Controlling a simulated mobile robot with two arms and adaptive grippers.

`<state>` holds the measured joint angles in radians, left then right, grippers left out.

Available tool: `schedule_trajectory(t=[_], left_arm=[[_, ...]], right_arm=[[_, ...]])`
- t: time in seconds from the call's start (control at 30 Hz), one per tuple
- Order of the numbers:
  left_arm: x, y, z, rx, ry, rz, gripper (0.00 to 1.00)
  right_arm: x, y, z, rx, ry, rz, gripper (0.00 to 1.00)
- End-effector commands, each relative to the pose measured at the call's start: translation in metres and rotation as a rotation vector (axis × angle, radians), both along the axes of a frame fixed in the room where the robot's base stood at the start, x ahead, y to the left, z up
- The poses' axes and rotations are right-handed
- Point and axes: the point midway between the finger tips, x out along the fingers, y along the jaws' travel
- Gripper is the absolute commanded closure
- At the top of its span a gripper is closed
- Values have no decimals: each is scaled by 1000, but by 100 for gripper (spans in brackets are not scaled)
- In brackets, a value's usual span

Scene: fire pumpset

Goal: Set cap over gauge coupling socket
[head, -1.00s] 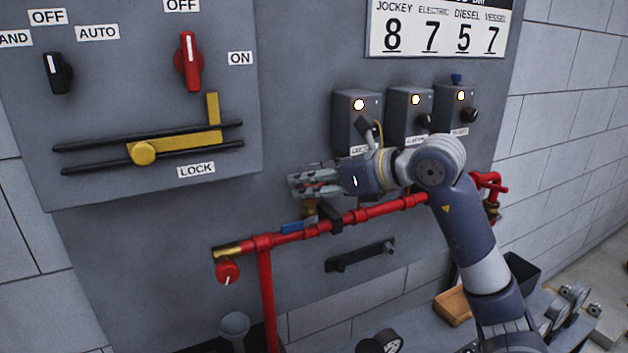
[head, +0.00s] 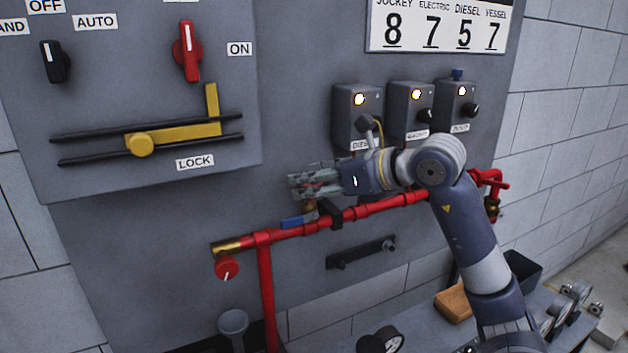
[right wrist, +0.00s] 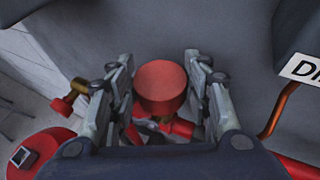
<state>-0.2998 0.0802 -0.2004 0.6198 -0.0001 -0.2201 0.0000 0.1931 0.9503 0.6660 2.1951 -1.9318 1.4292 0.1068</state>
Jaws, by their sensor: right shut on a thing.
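My right gripper (head: 304,183) comes in from the right, above the red pipe and in front of the grey panel. In the right wrist view its two fingers (right wrist: 163,98) are on either side of a round red cap (right wrist: 162,84), and they are shut on it. In the head view the fingers mostly hide the cap. A brass fitting (head: 309,206), which looks like the coupling socket, shows on the pipe just below the fingertips. I cannot tell whether the cap touches it. My left gripper is not in view.
The red pipe (head: 375,209) runs below the gripper, with a blue lever (head: 292,222) and black bracket (head: 329,212) close by. Grey control boxes (head: 357,112) stand out above. A red knob (head: 227,268) hangs near the pipe's left end. Gauges (head: 388,340) lie on the bench.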

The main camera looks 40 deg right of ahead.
Motion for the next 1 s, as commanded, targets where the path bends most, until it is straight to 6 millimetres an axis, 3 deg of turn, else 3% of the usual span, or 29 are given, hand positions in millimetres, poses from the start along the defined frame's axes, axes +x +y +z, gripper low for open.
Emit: schedule_trajectory(t=[0.07,0.1,0.2,0.67,1.0], left_arm=[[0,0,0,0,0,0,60],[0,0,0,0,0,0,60],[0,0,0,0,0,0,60],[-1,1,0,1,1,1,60],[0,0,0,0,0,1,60]], right_arm=[[0,0,1,0,-1,0,82],[0,0,1,0,-1,-1,48],[0,0,1,0,-1,-1,31],[-7,-2,3,-1,-1,-2,31],[-58,-10,25,-1,-2,-1,31]])
